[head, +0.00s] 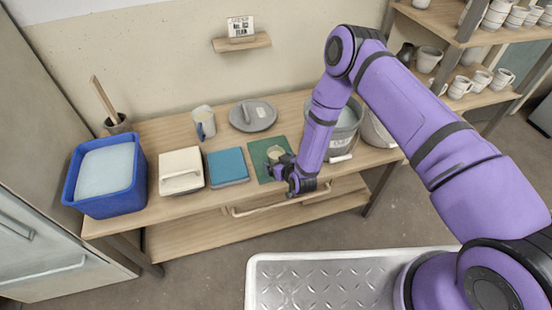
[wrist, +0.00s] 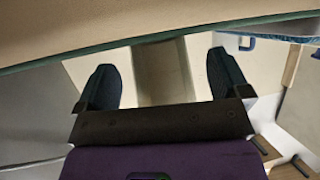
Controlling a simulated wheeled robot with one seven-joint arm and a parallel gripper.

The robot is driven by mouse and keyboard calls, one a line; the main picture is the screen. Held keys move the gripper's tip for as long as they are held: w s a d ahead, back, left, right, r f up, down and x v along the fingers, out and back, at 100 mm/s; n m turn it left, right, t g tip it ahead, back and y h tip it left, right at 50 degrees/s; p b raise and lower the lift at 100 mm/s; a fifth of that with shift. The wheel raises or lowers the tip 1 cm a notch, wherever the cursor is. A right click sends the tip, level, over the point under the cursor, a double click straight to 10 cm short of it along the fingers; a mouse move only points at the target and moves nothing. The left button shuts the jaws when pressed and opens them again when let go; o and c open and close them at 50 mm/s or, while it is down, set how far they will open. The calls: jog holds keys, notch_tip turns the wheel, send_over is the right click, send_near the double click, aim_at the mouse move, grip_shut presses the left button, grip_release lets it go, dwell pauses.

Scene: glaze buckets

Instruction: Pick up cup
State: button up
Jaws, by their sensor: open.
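A small beige cup (head: 276,152) stands on a dark green mat (head: 259,152) on the wooden table. My gripper (head: 277,165) is at the cup's near side, low over the mat. In the wrist view my gripper (wrist: 162,68) has its two dark fingers wide apart. A pale upright shape (wrist: 163,75) shows between them, clear of both fingers; I cannot tell if it is part of the cup. Whether the gripper touches the cup is not clear in the head view.
A blue tile stack (head: 228,166), a beige lidded block (head: 181,172) and a blue tub (head: 107,175) stand left. A mug (head: 203,121) and a grey lid (head: 252,115) are behind. A grey bucket (head: 345,132) stands close on the right, by my arm.

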aim_at(278, 155)
jog(key=shift+w+a+f, duration=0.1)
jog(key=shift+w+a, duration=0.05)
jog(key=shift+w, duration=0.05)
jog(key=c, duration=1.1)
jog(key=shift+r, duration=0.7)
notch_tip(278, 155, up, 2)
jog(key=shift+r, duration=0.1)
jog(key=s+d, duration=0.2)
jog(key=s, duration=0.3)
jog(key=s+d+r, duration=0.1)
jog(key=s, duration=0.4)
jog(key=s+d, duration=0.2)
jog(key=s, duration=0.3)
jog(key=shift+d+r, duration=0.2)
jog(key=shift+d, duration=0.15)
